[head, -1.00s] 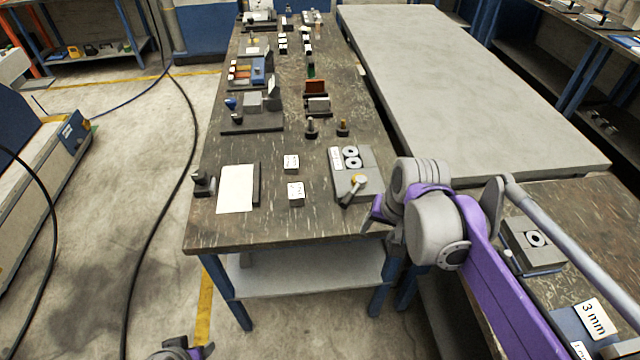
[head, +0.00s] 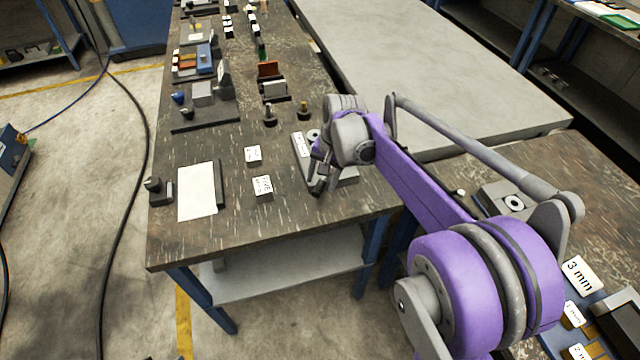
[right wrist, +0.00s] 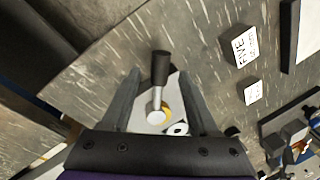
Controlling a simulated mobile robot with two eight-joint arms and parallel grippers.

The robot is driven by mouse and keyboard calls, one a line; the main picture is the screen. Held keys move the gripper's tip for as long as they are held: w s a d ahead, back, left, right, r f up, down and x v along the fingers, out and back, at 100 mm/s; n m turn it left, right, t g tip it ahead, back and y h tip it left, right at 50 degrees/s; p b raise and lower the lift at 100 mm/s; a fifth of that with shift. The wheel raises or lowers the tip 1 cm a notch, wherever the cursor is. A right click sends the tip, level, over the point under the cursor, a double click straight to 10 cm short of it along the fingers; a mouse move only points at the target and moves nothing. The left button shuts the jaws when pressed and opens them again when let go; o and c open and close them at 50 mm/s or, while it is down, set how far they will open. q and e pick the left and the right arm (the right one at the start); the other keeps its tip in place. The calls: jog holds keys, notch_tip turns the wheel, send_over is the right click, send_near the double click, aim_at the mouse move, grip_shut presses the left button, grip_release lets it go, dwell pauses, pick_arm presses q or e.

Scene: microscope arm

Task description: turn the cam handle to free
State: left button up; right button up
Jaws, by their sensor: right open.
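The cam handle (right wrist: 160,68) shows in the right wrist view as a silver lever with a dark cylindrical grip, at a brass-coloured pivot (right wrist: 166,112). Its grip points away from my gripper's palm. My right gripper (right wrist: 159,76) is open, with one finger on each side of the handle; no contact shows. In the head view my right gripper (head: 320,180) is over the grey fixture block (head: 347,178) and hides the handle and most of the block. My left gripper cannot be made out.
Two white label cubes (head: 263,186) stand left of the block, one marked FIVE. A white sheet (head: 197,190) lies further left. Black-based knobs (head: 269,115) stand behind the block. The table's front edge (head: 270,240) is close.

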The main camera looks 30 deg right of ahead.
jog(key=shift+w+a+f, duration=0.15)
jog(key=shift+w+f, duration=0.05)
jog(key=shift+f, duration=0.9)
grip_shut()
dwell(0.7)
